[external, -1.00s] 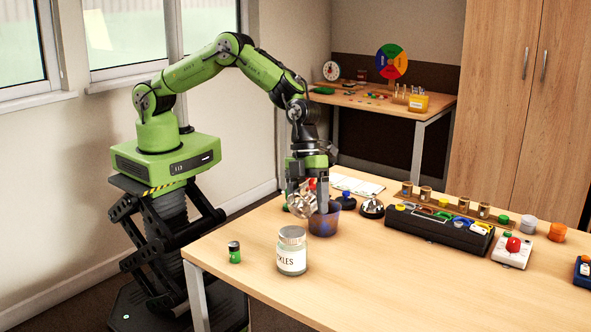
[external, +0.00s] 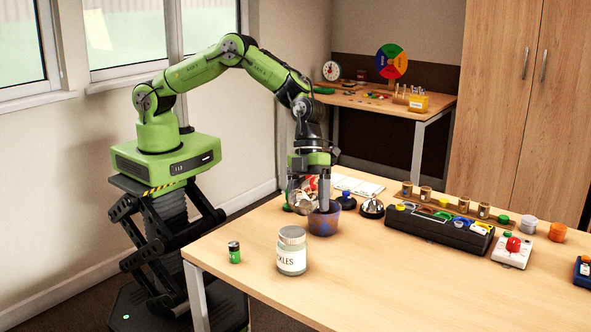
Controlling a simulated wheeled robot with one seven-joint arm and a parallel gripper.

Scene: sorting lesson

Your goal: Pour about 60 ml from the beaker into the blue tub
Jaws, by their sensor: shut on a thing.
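The blue tub (external: 323,223) stands on the table, dark blue and open at the top. My gripper (external: 309,196) is above the tub's left rim. It is shut on a clear beaker (external: 303,205), which is tilted over the tub's left side. The fingers and rim partly hide the beaker. The liquid level in the beaker and in the tub is too small to tell.
A pickle jar (external: 291,255) and a green battery (external: 234,253) stand at the front left. A silver bell (external: 372,208) and a blue-knobbed object (external: 346,200) are right of the tub. A black sorting tray (external: 436,229) lies farther right. The table's front middle is clear.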

